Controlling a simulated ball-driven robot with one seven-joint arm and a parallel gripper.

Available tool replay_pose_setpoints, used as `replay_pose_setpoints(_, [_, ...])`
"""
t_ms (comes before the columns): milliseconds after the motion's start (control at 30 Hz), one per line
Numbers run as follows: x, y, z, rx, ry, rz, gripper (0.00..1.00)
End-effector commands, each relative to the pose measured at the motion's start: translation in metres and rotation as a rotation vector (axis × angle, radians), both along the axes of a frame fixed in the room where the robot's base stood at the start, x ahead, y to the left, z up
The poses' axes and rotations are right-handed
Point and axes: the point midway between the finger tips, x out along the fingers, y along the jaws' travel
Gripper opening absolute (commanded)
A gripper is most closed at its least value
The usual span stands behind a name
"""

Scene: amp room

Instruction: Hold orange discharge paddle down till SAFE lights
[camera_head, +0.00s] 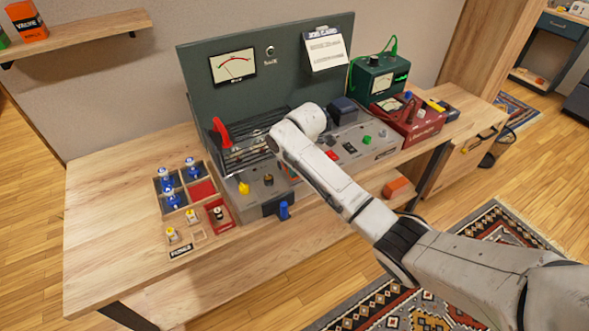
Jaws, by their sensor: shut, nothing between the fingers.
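My arm reaches across the bench from the lower right. Its pale end links bend over the middle of the grey test unit (268,190), and my gripper is hidden behind them. A red lever (221,132) stands up at the unit's left end. I cannot make out a SAFE lamp or whether one is lit.
A grey-green back panel (285,65) with a meter (233,66) and a clipboard (325,48) rises behind. A tray (190,205) of valves sits left. A red box (413,120) and a green meter box (378,80) stand right. The bench's left end (110,205) is clear.

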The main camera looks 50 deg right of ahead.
Motion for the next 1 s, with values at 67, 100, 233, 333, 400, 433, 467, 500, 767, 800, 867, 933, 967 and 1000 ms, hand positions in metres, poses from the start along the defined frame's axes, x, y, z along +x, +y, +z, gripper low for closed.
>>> replay_pose_setpoints(67, [-0.0001,0.0,-0.0003,0.0,0.0,0.0,0.0])
replay_pose_setpoints(100, [-0.0001,0.0,-0.0003,0.0,0.0,0.0,0.0])
replay_pose_setpoints(233, [-0.0001,0.0,-0.0003,0.0,0.0,0.0,0.0])
replay_pose_setpoints(333, [-0.0001,0.0,-0.0003,0.0,0.0,0.0,0.0])
replay_pose_setpoints(400, [-0.0001,0.0001,-0.0003,0.0,0.0,0.0,0.0])
replay_pose_setpoints(433, [-0.0001,0.0001,-0.0003,0.0,0.0,0.0,0.0])
replay_pose_setpoints(467, [-0.0001,0.0001,-0.0003,0.0,0.0,0.0,0.0])
replay_pose_setpoints(500, [-0.0001,0.0001,-0.0003,0.0,0.0,0.0,0.0])
replay_pose_setpoints(767, [-0.0001,0.0001,-0.0003,0.0,0.001,0.0,0.0])
replay_pose_setpoints(800, [-0.0001,0.0001,-0.0001,0.0,0.001,0.0,0.0])
replay_pose_setpoints(867, [-0.0001,0.0001,0.0008,0.0,0.0,0.0,0.0])
replay_pose_setpoints(933, [-0.0001,0.0002,0.003,0.0,0.0,0.0,0.0])
replay_pose_setpoints(967, [0.0,0.0002,0.0041,0.0,0.0,0.0,0.0])
replay_pose_setpoints(1000, [0.0,0.0003,0.0058,0.0,0.001,0.0,0.0])
